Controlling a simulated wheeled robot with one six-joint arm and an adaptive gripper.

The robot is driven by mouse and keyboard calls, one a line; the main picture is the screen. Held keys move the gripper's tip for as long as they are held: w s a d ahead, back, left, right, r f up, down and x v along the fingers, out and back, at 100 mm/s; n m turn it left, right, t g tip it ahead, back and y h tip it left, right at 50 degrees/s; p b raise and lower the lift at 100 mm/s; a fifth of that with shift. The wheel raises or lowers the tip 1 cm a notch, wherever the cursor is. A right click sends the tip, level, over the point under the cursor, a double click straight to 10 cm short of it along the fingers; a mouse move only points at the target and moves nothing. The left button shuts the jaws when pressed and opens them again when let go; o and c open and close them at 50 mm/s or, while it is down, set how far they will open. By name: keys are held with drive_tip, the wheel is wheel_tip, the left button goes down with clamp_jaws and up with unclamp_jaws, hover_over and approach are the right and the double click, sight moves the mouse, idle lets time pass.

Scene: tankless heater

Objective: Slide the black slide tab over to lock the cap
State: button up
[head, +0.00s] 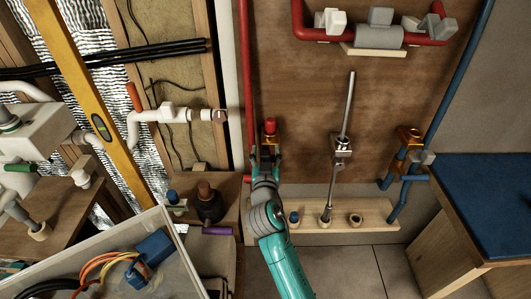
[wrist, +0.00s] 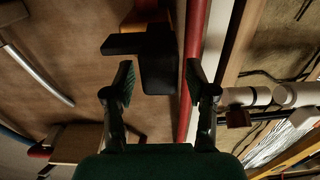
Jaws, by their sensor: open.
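A black part with a flat arm reaching left, which looks like the slide tab (wrist: 157,68), shows in the wrist view in front of an orange-brown block (wrist: 138,20). My gripper (wrist: 161,85) is open, with one finger on each side of the black part's lower end and gaps showing on both sides. In the head view my gripper (head: 266,158) is at the copper fitting on the red pipe, just below a red cap-like piece (head: 270,125). The tab is not clear in the head view, where my gripper partly covers the fitting. I cannot tell if the tab touches the cap.
The red pipe (head: 246,90) runs close beside my gripper; it also shows in the wrist view (wrist: 194,40). A metal rod (head: 347,105) in a fitting stands to the right. A wooden rack (head: 375,215) is below. A white capped pipe (head: 180,115) is to the left.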

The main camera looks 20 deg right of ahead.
clamp_jaws()
drive_tip(key=shift+s+d, duration=0.3)
drive_tip(key=shift+d, duration=0.55)
drive_tip(key=shift+s+d, duration=0.25)
drive_tip(key=shift+d, duration=0.55)
unclamp_jaws()
drive_tip(key=v, duration=1.2)
